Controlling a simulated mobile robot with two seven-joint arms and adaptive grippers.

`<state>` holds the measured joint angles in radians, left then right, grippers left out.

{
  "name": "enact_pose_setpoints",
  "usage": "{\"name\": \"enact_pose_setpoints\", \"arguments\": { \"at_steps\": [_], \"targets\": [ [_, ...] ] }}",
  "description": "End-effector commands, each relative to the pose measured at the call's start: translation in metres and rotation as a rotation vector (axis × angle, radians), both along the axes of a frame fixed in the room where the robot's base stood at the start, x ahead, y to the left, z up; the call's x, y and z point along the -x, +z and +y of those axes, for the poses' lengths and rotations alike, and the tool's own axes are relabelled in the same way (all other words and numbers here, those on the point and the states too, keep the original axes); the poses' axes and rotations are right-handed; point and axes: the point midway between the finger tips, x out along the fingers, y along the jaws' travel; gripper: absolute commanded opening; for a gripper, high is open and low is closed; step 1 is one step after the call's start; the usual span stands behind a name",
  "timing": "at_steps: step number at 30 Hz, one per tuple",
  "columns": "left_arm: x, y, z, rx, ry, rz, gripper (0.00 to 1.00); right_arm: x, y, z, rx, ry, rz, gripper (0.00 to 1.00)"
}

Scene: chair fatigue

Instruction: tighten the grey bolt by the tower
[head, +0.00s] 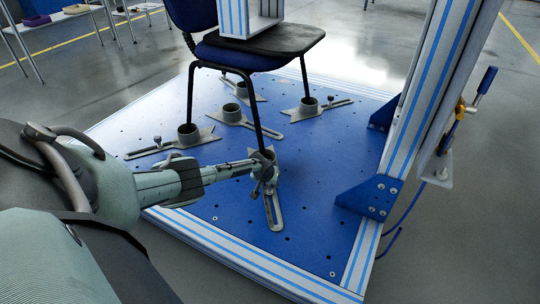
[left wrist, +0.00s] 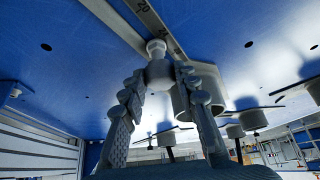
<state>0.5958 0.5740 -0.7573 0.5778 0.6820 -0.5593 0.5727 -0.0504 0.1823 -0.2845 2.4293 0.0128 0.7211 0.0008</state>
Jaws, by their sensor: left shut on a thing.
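In the left wrist view the grey bolt (left wrist: 159,72) has a round pale head and stands at the slotted, number-marked bar (left wrist: 147,22) of a floor clamp. My left gripper (left wrist: 158,80) is shut on it, one finger on each side. In the head view my left gripper (head: 262,180) is at the clamp (head: 273,212) under the front chair leg, and it hides most of the bolt there. The clamp's cup (left wrist: 204,88) is just right of the fingers in the wrist view. The tower (head: 425,85) is the blue-striped aluminium post at right. My right gripper is not in view.
The chair (head: 270,42) stands above the blue base plate (head: 320,235), its legs in cups. Other clamps, such as one at left (head: 170,148) and one at right (head: 318,108), lie around it. A blue bracket (head: 368,198) braces the tower. The plate's front part is clear.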

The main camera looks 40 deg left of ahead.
Motion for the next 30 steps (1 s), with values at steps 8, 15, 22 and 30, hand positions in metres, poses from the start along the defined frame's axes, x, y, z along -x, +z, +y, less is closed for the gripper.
{"name": "enact_pose_setpoints", "arguments": {
  "at_steps": [8,15,22,30],
  "targets": [
    [0.002,-0.002,0.0,-0.001,-0.098,0.005,0.0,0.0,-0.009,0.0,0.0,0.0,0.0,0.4],
    [0.002,-0.002,0.0,-0.001,-0.099,0.006,0.0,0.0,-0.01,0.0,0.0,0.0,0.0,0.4],
    [0.003,-0.006,0.002,-0.002,-0.188,0.006,0.0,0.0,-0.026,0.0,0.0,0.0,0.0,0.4],
    [0.003,-0.006,0.003,-0.002,-0.303,0.006,0.0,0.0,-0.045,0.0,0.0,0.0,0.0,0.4]
  ]
}}
